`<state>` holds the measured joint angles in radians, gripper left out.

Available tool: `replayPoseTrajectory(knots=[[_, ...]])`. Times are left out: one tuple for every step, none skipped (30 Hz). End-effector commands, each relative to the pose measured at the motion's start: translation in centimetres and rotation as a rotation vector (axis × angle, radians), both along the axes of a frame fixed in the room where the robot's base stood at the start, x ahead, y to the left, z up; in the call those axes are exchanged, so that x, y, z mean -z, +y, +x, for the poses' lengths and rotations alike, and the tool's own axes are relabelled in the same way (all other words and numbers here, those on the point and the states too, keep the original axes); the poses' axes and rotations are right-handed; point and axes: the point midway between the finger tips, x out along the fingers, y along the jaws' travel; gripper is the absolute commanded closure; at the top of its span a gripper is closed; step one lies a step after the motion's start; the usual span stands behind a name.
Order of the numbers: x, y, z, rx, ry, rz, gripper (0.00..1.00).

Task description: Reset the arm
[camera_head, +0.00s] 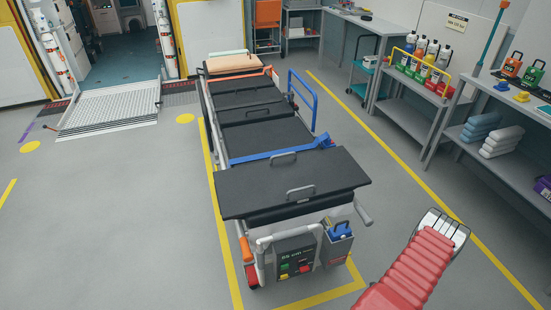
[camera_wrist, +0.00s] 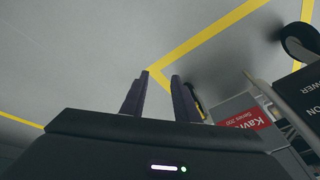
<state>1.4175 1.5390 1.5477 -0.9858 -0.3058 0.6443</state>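In the wrist view my gripper (camera_wrist: 160,76) shows two dark fingers standing apart, with only grey floor and a yellow floor line seen between them. It is open and empty. In the head view I cannot make out the gripper's fingers. A red ribbed form (camera_head: 420,262) with a pale grey end reaches in from the bottom right, over the floor right of the stretcher; I cannot tell for sure whether it is my arm.
A black-padded stretcher (camera_head: 290,180) fills the middle, inside yellow floor lines. A shelf with bottles (camera_head: 433,55) and a bench with folded towels (camera_head: 482,128) line the right. A metal ramp (camera_head: 110,108) lies upper left. Floor at left is clear. A red label (camera_wrist: 242,120) shows in the wrist view.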

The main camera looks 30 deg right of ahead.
Motion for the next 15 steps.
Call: replayPoseTrajectory(knots=[[-1.4, -0.6, 0.3, -0.013, 0.028, -0.007, 0.72], [-2.1, -0.9, 0.4, -0.019, 0.047, -0.009, 0.72], [-3.0, -1.1, 0.5, -0.027, 0.071, -0.01, 0.72], [-3.8, -1.3, 0.6, -0.034, 0.087, -0.013, 0.72], [-4.5, -1.5, 0.8, -0.041, 0.104, -0.013, 0.72], [-5.5, -1.7, 0.9, -0.048, 0.126, -0.013, 0.72], [-6.3, -1.9, 1.1, -0.056, 0.142, -0.015, 0.72], [-7.0, -1.9, 1.3, -0.06, 0.156, -0.015, 0.72], [-8.0, -2.0, 1.5, -0.07, 0.177, -0.016, 0.72], [-8.8, -2.2, 1.7, -0.075, 0.19, -0.017, 0.72], [-9.6, -2.2, 1.9, -0.082, 0.204, -0.017, 0.72], [-10.7, -2.2, 2.1, -0.09, 0.223, -0.017, 0.72], [-11.5, -2.2, 2.4, -0.095, 0.234, -0.017, 0.72], [-12.3, -2.1, 2.6, -0.103, 0.248, -0.016, 0.72], [-13.3, -2.1, 2.9, -0.109, 0.264, -0.016, 0.72]])
